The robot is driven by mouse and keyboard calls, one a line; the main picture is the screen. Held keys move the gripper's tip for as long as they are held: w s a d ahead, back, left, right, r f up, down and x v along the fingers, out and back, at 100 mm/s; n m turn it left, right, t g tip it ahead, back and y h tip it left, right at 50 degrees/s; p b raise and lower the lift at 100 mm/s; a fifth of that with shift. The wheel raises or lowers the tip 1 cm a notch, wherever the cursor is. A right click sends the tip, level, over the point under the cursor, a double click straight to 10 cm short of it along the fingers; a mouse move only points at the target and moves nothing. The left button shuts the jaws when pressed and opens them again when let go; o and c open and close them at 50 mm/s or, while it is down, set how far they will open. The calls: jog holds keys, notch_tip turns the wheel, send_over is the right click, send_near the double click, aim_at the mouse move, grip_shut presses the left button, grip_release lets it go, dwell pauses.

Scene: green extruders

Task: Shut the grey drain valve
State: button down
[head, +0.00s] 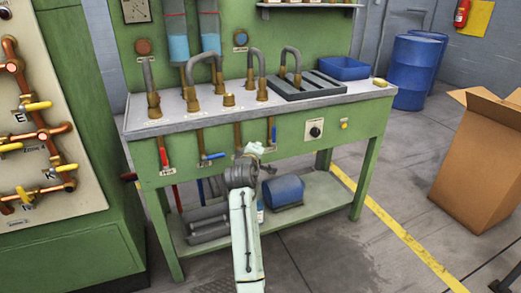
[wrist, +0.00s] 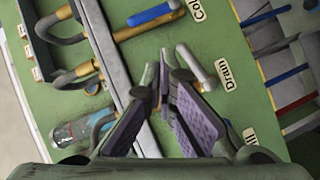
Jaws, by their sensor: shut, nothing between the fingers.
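The grey drain valve (wrist: 203,68) shows in the wrist view as a light grey lever beside the "Drain" label (wrist: 225,76) on the green bench front. Its lever slants roughly parallel to the bench edge. My gripper (wrist: 165,80) has its purple-padded fingers shut and empty, just left of the lever in that view. I cannot tell whether a finger touches it. In the head view my gripper (head: 254,150) is in front of the bench front and largely hides the drain valve.
A blue-handled valve (head: 212,156) and a red-handled valve (head: 164,152) are left of my gripper, with another blue handle (head: 273,132) to its right. The bench top (head: 215,116) carries pipes and a blue bin (head: 343,68). A cardboard box (head: 475,150) stands right on the floor.

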jog(key=s+r, duration=0.2)
jog(key=s, duration=0.1)
jog(key=s+r, duration=0.1)
jog(key=shift+s+d+b, duration=0.15)
jog(key=shift+d+b, duration=0.15)
jog(key=shift+b, duration=0.05)
